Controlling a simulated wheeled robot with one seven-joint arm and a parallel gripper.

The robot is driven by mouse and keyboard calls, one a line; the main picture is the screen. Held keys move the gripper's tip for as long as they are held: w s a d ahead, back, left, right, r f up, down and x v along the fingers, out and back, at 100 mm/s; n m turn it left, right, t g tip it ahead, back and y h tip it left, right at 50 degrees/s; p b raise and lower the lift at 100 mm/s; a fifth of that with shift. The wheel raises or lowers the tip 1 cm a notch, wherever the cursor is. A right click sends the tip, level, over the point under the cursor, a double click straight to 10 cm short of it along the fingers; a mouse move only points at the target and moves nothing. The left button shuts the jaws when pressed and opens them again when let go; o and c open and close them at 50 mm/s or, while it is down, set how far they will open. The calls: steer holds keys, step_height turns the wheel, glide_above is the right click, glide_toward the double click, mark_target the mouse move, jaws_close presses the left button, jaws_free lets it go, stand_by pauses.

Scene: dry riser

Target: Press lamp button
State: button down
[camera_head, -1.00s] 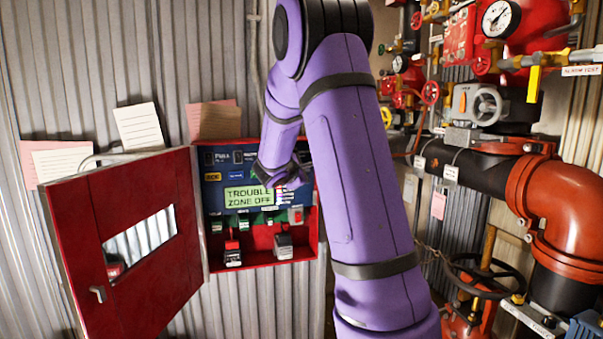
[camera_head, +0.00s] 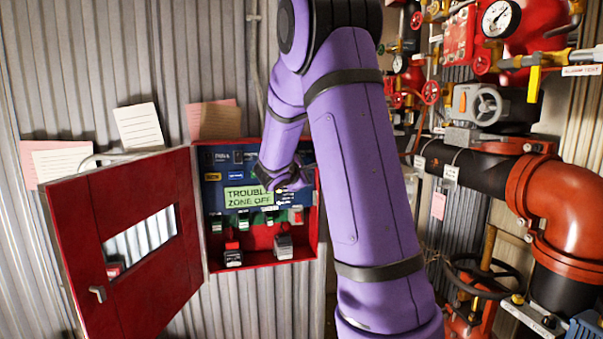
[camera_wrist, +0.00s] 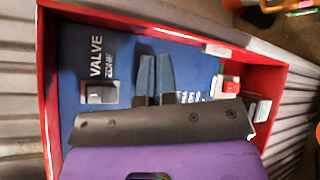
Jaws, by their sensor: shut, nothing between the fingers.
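The open red control box (camera_head: 314,231) on the wall has a blue panel (camera_head: 212,192) with several small buttons, labels and a green display reading "TROUBLE ZONE OFF" (camera_head: 236,197). I cannot tell which button is the lamp button; my arm hides part of the panel. My gripper (camera_head: 290,184) is at the panel's right side, over the display's right end. In the wrist view its two fingers (camera_wrist: 156,72) are together and empty, pointing at the blue panel. A dark square switch (camera_wrist: 101,93) is left of them, near "VALVE ZONE" lettering. Contact with the panel cannot be told.
The box's red door (camera_head: 130,240) hangs open to the left. Below the panel are small switches and two block-shaped parts, one being a grey one (camera_head: 283,246). Red pipes (camera_head: 555,205), valves and a handwheel (camera_head: 485,275) crowd the right.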

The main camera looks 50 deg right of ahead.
steer(key=shift+s+a, duration=0.45)
steer(key=shift+s, duration=0.25)
steer(key=shift+s+a, duration=0.45)
steer(key=shift+s, duration=0.25)
steer(key=shift+s+a, duration=0.45)
steer(key=shift+s, duration=0.25)
steer(key=s+a+m+y, duration=0.3)
steer(key=s+a+y, duration=0.2)
steer(key=s+a, duration=0.3)
steer(key=s+a+r+m+t+y, duration=0.1)
steer(key=s+a+m+y, duration=0.2)
steer(key=a, duration=1.1)
steer(key=s+a+r+m+y, duration=0.1)
steer(key=s+a+m+y, duration=0.2)
steer(key=s+a+y, duration=0.4)
steer(key=s+a, duration=0.5)
steer(key=shift+s+r+t, duration=0.25)
steer(key=shift+s+t, duration=0.05)
steer(key=shift+s, duration=0.1)
